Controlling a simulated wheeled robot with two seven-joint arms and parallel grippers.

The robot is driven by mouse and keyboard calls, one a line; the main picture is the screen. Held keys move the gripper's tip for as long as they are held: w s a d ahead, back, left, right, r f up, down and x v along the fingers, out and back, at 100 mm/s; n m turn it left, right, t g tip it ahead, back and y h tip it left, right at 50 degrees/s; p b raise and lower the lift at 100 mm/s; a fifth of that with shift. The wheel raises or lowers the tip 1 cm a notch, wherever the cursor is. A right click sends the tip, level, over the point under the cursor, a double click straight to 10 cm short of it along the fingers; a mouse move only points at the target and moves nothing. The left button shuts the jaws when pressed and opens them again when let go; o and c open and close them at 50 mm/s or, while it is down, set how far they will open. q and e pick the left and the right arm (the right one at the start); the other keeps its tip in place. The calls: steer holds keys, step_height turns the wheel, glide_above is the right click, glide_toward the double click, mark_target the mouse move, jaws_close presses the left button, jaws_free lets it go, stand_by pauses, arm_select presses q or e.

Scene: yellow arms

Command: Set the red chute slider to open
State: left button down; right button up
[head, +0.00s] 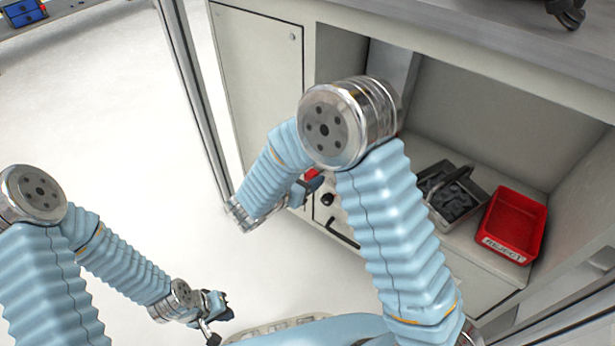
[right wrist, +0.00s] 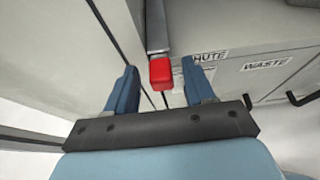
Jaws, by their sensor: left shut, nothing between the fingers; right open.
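The red chute slider knob (right wrist: 160,73) sits at the end of a grey bar on the cabinet front. A label reading "HUTE", its first letter hidden, is right beside it. In the right wrist view my right gripper (right wrist: 160,80) is open, with one blue finger on each side of the knob and visible gaps between. In the head view the red knob (head: 312,174) shows partly behind my right gripper (head: 302,190) and arm. My left gripper (head: 222,305) is shut and empty, low over the floor at the lower left, away from the cabinet.
A red REJECT bin (head: 513,222) and a dark grey caddy (head: 450,195) stand on the cabinet shelf. A black knob (head: 327,199) and black handle (head: 342,233) are on the front below. A metal post (head: 197,100) stands left of the cabinet. The left floor is clear.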

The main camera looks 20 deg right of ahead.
steer(key=shift+w+d+f, duration=0.1)
steer(key=shift+w+d, duration=0.05)
steer(key=shift+d, duration=0.05)
jaws_close()
steer(key=shift+s+a, duration=0.85)
steer(key=shift+a, duration=0.25)
steer(key=shift+s+a, duration=0.85)
steer(key=shift+a, duration=0.25)
jaws_free()
